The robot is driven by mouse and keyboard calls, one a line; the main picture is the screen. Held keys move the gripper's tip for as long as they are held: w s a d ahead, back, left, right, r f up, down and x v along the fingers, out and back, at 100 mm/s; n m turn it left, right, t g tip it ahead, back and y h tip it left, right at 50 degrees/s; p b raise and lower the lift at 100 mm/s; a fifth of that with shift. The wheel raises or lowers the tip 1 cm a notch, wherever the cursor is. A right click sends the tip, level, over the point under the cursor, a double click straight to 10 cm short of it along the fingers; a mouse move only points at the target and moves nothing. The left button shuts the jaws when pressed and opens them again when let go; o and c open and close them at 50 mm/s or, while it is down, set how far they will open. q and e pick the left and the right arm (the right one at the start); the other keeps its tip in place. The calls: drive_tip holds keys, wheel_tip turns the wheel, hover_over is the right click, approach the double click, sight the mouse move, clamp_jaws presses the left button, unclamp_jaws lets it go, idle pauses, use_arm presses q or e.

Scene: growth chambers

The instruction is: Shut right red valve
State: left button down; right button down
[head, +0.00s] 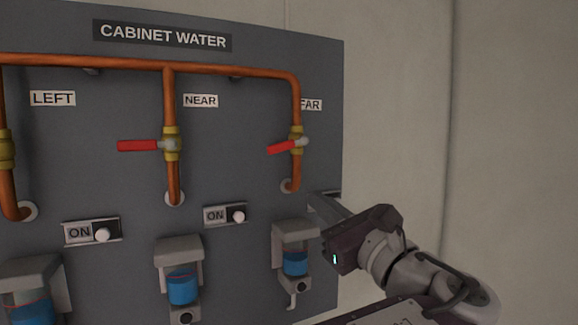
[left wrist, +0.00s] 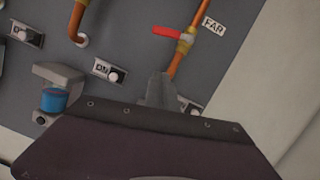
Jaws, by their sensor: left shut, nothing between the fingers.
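The rightmost red valve handle (head: 281,148) sits on a brass fitting (head: 297,141) of the copper pipe under the FAR label. The handle points left, across the vertical pipe; it also shows in the left wrist view (left wrist: 167,32). A second red handle (head: 137,145) points left under the NEAR label. No label reads RIGHT. My left gripper (head: 319,200) is shut and empty, below and right of the FAR valve, apart from its handle. Its fingers (left wrist: 158,88) show below the valve in the left wrist view. My right gripper is not in view.
ON plates with white knobs (head: 238,216) (head: 102,235) line the grey panel (head: 240,180). Another plate is partly hidden behind my left gripper. Holders with blue filters (head: 295,263) (head: 182,288) stick out below. Bare wall (head: 395,120) lies right of the panel.

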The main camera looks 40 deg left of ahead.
sight(289, 145)
use_arm(q)
drive_tip(key=w+a+r+p, duration=0.2)
drive_tip(key=a+r+p, duration=0.4)
drive_tip(key=a, duration=0.3)
drive_tip(key=shift+w+p, duration=0.35)
drive_tip(key=shift+p, duration=0.2)
drive_tip(key=shift+w+a, duration=0.1)
drive_tip(key=shift+r, duration=0.2)
